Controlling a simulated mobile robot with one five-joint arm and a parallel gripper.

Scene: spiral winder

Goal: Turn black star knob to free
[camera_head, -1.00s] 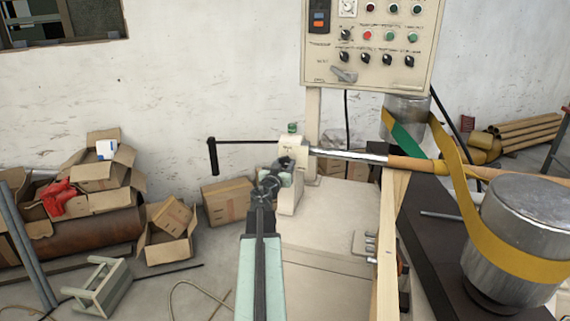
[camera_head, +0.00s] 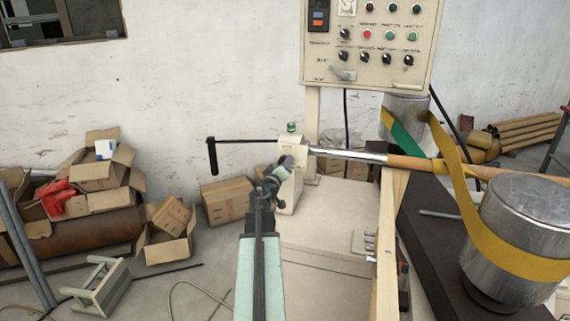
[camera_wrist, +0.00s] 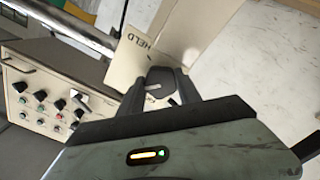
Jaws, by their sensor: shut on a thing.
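The black star knob (camera_wrist: 158,76) shows in the wrist view as a dark rounded shape with a pale mark, against the cream housing (camera_wrist: 128,60). The word HELD is printed on the housing beside it. My gripper (camera_wrist: 160,88) is shut on the knob, one finger on each side. In the head view my gripper (camera_head: 277,176) reaches the front of the cream housing (camera_head: 292,151), below a small green light. It hides the knob there, and the knob's lobes cannot be made out.
A crank handle (camera_head: 212,156) sticks out left of the housing, and a metal shaft (camera_head: 350,155) runs right from it. The control panel (camera_head: 367,45) stands above. A steel drum (camera_head: 527,225) with a yellow belt is at the right; cardboard boxes (camera_head: 103,175) lie left.

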